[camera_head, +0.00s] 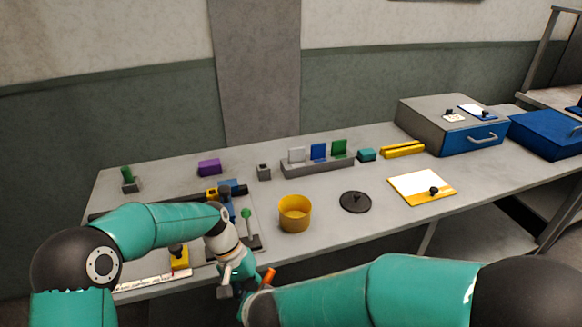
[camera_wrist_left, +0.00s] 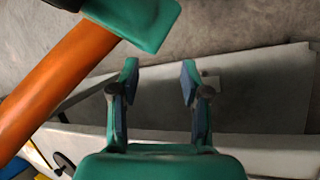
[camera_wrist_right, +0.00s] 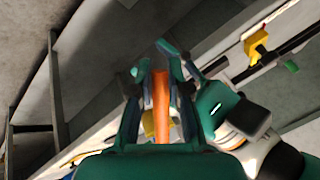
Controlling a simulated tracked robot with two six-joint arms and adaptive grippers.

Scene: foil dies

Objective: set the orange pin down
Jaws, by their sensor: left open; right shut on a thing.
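The orange pin (camera_head: 268,274) shows in the head view as a short piece in front of the table's near edge, between my two arms. In the right wrist view the pin (camera_wrist_right: 161,105) stands between the fingers of my right gripper (camera_wrist_right: 162,74), which is shut on it. In the left wrist view the pin (camera_wrist_left: 55,90) is a large orange bar at the left, apart from my left gripper. My left gripper (camera_wrist_left: 159,85) is open and empty, with the table's underside and edge behind it. In the head view my right gripper is mostly hidden.
The table (camera_head: 330,215) holds a yellow cup (camera_head: 295,213), a dark disc (camera_head: 355,202), a yellow-edged board (camera_head: 422,187) and a grey rack (camera_head: 317,165) with coloured plates. My left arm covers much of the fixtures at left. Bare table lies between cup and disc.

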